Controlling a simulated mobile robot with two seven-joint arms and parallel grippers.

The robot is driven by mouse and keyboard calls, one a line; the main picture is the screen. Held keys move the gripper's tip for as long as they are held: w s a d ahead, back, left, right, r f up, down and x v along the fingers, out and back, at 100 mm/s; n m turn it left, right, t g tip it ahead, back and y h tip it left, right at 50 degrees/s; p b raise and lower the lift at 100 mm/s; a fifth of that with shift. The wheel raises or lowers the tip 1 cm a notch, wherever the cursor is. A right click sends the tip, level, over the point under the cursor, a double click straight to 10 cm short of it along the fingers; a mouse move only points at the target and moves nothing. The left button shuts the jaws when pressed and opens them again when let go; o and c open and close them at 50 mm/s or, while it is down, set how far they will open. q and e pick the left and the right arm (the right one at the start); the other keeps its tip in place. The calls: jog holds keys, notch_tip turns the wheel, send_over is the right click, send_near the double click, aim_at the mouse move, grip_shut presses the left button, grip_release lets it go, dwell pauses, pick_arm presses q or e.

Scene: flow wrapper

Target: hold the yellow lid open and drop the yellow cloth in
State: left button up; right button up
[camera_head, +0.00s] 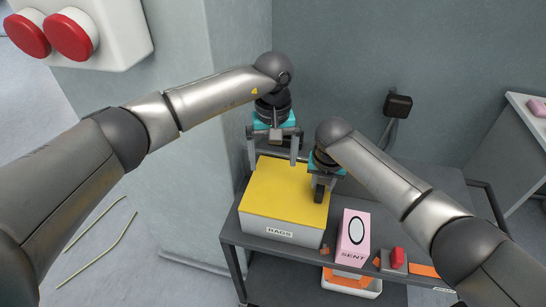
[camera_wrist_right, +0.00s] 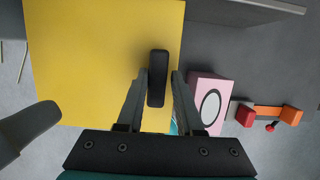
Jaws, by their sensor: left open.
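The yellow lid (camera_head: 280,183) lies flat and closed on a pale box (camera_head: 262,226) marked RAGS. A dark upright handle (camera_wrist_right: 158,78) stands at the lid's right side. My right gripper (camera_head: 322,186) is over that side, with its fingers shut on the handle, one on each side. My left gripper (camera_head: 275,152) is open and empty, fingers pointing down, at the box's back edge. The lid fills much of the right wrist view (camera_wrist_right: 90,60). I cannot see the yellow cloth in either view, and the inside of the box is hidden.
The box stands on a dark cart (camera_head: 232,232). A pink carton (camera_head: 354,240) marked SENT stands to its right, then a red-topped part (camera_head: 397,257) and an orange strip (camera_head: 424,270). A grey wall panel (camera_head: 225,110) rises at left behind the box.

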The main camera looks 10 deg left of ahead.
jog(key=o, duration=0.4)
jog(key=shift+s+r, duration=0.1)
jog(key=shift+r, duration=0.45)
jog(key=p+v, duration=0.2)
jog(key=v, duration=1.2)
